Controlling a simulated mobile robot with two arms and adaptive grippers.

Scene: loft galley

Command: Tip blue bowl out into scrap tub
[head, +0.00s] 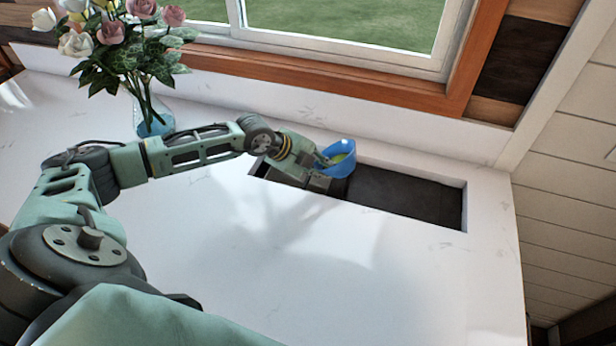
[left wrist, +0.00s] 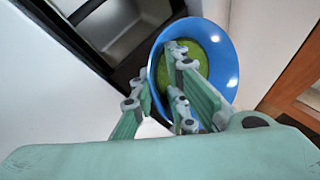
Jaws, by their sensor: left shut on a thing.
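The blue bowl (head: 338,148) is in my left gripper (head: 322,168), over the far edge of the dark opening in the counter. In the left wrist view the bowl (left wrist: 229,62) has green contents (left wrist: 205,52) inside. There, one finger of my left gripper (left wrist: 158,66) reaches inside the bowl and the other is outside, with the near rim between them. I cannot tell for sure how far the bowl is tilted. No scrap tub can be told apart with certainty from the dark opening. My right gripper is not in view.
The long dark rectangular opening (head: 405,195) is set into the white counter (head: 300,260). A glass vase (head: 154,122) with roses stands at the back left, behind my left arm. A window with a wooden frame (head: 330,77) is behind. The front of the counter is clear.

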